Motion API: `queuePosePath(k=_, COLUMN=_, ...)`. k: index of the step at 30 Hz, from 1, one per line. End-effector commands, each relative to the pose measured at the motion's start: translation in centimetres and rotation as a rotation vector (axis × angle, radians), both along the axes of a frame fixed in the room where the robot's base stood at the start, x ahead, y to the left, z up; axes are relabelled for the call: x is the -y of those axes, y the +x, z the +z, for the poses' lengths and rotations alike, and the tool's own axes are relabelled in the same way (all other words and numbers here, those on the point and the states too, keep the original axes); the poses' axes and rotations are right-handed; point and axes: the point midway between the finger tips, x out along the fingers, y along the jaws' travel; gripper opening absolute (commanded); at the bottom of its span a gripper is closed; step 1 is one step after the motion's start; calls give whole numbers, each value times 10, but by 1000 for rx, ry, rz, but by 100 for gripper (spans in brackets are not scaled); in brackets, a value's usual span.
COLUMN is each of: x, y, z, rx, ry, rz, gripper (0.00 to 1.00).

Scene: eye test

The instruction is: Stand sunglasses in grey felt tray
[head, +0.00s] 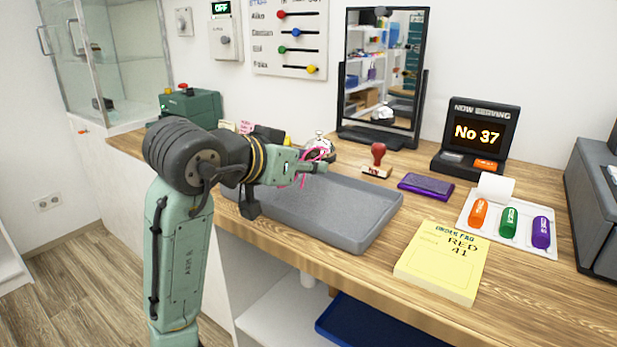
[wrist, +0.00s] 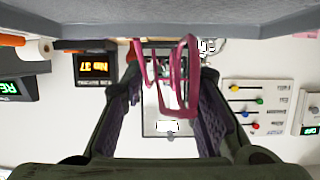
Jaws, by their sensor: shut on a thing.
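The pink sunglasses (head: 303,180) are in my gripper (head: 318,161), above the far side of the grey felt tray (head: 372,232). In the wrist view, which is upside down, the pink frame (wrist: 193,78) shows between the two dark fingers of my gripper (wrist: 172,82), which is shut on it. The tray's grey edge (wrist: 75,24) crosses the top of that view, and the sunglasses reach up to it in the picture. I cannot tell whether they touch the tray. In the head view the fingers partly hide the sunglasses. The visible tray floor is empty.
A red-handled stamp (head: 377,160), a purple pad (head: 426,187) and a yellow order pad (head: 442,262) lie right of the tray. A mirror (head: 383,75) and a bell (head: 320,144) stand behind it. A white tray (head: 510,225) with coloured capsules is further right.

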Motion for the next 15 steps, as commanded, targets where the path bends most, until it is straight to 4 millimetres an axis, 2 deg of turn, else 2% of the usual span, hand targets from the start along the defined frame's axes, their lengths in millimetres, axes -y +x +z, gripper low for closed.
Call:
queuePosePath(k=5, x=5, y=9, z=-3, rx=0, ry=-1, rz=1, gripper=10)
queuePosePath(k=12, x=4, y=9, z=-34, rx=-1, ry=-2, rz=2, gripper=10)
queuePosePath(k=15, x=5, y=9, z=-37, rx=1, ry=0, rz=2, gripper=10)
